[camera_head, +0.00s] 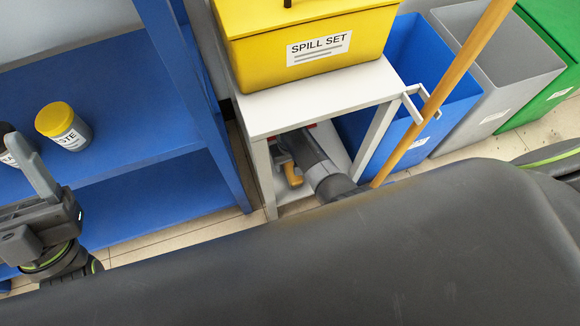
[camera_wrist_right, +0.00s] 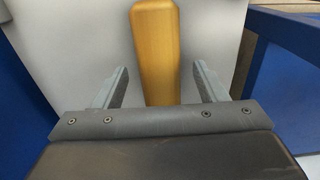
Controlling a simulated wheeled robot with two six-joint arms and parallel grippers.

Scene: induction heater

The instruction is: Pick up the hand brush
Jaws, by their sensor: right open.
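The hand brush shows as a wooden handle (camera_wrist_right: 156,45) in the right wrist view, lying on a pale surface; its bristles are out of sight. In the head view a small part of the handle (camera_head: 293,175) shows inside the white stand, low down. My right gripper (camera_wrist_right: 159,68) is open, with one finger on each side of the handle and a gap on both sides. In the head view it reaches under the stand's top and is partly hidden. My left gripper (camera_head: 42,180) is at the far left, before the blue shelf; its jaw opening is not clear.
The white stand (camera_head: 263,118) carries a yellow spill set box (camera_head: 300,30). A wooden pole (camera_head: 440,90) leans in a bracket on its right. Blue (camera_head: 408,50), grey (camera_head: 510,60) and green (camera_head: 553,35) bins stand beyond. A yellow-lidded jar (camera_head: 62,125) is on the blue shelf (camera_head: 120,110).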

